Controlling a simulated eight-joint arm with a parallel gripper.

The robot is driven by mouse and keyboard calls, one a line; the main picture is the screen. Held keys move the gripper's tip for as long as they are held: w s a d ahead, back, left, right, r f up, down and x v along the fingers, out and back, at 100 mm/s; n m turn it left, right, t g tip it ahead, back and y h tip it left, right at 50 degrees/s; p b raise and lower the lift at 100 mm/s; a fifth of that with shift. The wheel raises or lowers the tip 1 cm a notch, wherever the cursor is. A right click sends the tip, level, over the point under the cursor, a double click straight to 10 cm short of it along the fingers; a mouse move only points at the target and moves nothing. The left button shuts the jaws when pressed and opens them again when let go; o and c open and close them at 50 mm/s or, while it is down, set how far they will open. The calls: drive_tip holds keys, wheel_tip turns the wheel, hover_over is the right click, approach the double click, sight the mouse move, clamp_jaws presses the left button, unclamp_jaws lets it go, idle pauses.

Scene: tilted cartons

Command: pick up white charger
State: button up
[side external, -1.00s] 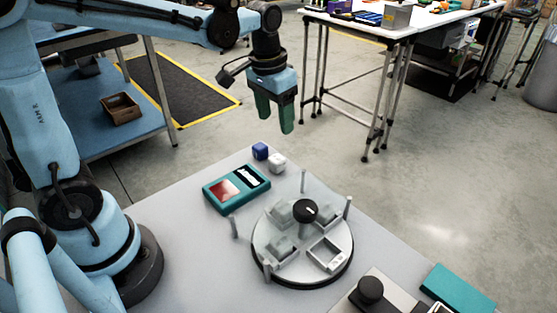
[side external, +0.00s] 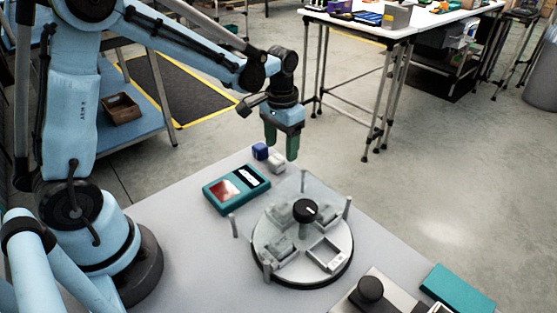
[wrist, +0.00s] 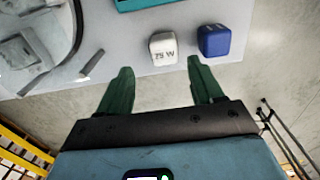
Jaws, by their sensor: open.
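The white charger (side external: 277,162) is a small cube near the table's back corner, beside a blue cube (side external: 260,151). In the wrist view the white charger (wrist: 163,48) shows "75 W" on its face, with the blue cube (wrist: 214,40) just right of it. My gripper (side external: 281,152) is open and empty, fingers pointing down, above and close to the white charger. In the wrist view the green fingers (wrist: 160,82) are spread apart, and the charger lies beyond their tips, between them in the picture. Nothing is between the fingers.
A teal device (side external: 237,188) with a red screen lies left of the cubes. A round turntable fixture (side external: 262,258) with upright posts and a black knob stands in front. A teal box (side external: 457,289) is at the right. The table's back edge is close behind the charger.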

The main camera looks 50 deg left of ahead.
sight(278, 157)
drive_tip(key=shift+s+a+f, duration=0.1)
drive_tip(key=shift+a+f, duration=0.1)
drive_tip(key=shift+f, duration=1.1)
drive_tip(key=shift+s+a+f, duration=0.1)
drive_tip(key=shift+a+f, duration=0.05)
drive_tip(key=shift+f, duration=1.1)
drive_tip(key=c, duration=1)
drive_tip(key=shift+r, duration=0.1)
